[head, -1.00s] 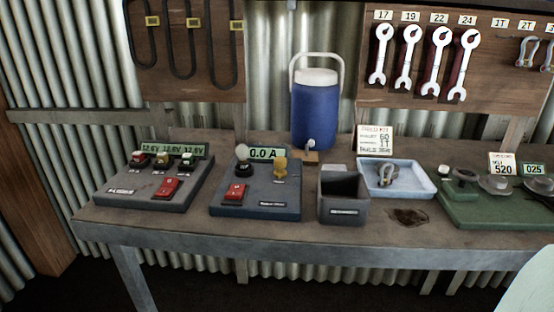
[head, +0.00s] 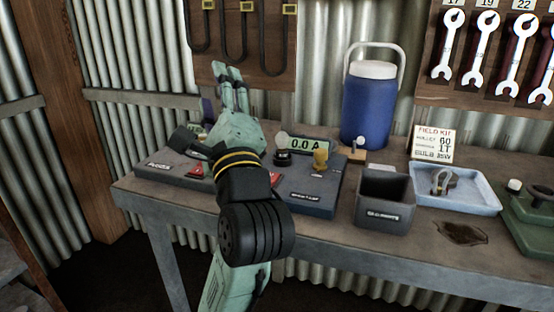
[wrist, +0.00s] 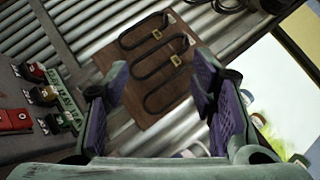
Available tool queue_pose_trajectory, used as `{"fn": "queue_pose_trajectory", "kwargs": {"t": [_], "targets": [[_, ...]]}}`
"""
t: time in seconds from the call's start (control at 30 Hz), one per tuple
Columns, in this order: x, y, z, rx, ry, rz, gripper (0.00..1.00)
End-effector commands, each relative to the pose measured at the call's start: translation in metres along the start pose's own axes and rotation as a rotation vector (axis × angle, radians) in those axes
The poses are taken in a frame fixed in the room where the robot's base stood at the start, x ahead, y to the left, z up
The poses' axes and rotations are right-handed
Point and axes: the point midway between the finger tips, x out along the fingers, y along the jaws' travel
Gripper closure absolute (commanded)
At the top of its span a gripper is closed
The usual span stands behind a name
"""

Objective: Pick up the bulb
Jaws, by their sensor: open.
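The pale round bulb (head: 281,139) stands upright in a dark socket on the grey test panel (head: 312,203), beside the display reading 0.0 A. My gripper (head: 228,74) is raised to the left of the bulb and above the bench, its fingers pointing up towards the back wall. In the wrist view my gripper (wrist: 160,88) is open, with nothing between its purple-padded fingers. I cannot make out the bulb clearly in the wrist view.
A grey bin (head: 384,212), blue tray (head: 470,200) and blue cooler (head: 368,112) are further right. The left panel (head: 160,170) is partly behind my arm; cables hang on a board (wrist: 150,110).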

Motion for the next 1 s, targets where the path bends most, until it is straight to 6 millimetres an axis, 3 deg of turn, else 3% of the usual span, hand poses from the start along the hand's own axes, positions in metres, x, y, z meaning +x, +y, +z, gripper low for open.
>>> {"fn": "queue_pose_trajectory", "kwargs": {"t": [0.03, 0.1, 0.2, 0.3, 0.47, 0.73, 1.0], "targets": [[-0.009, 0.005, -0.039, 0.161, 0.08, 0.038, 0.49], [-0.022, 0.013, -0.082, 0.389, 0.183, 0.084, 0.49], [-0.043, 0.024, -0.128, 0.667, 0.31, 0.118, 0.49], [-0.061, 0.033, -0.156, 0.868, 0.402, 0.129, 0.49], [-0.071, 0.042, -0.175, 1.023, 0.471, 0.134, 0.49], [-0.035, 0.056, -0.189, 1.038, 0.48, 0.136, 0.49], [-0.014, 0.062, -0.196, 1.036, 0.48, 0.136, 0.49]]}}
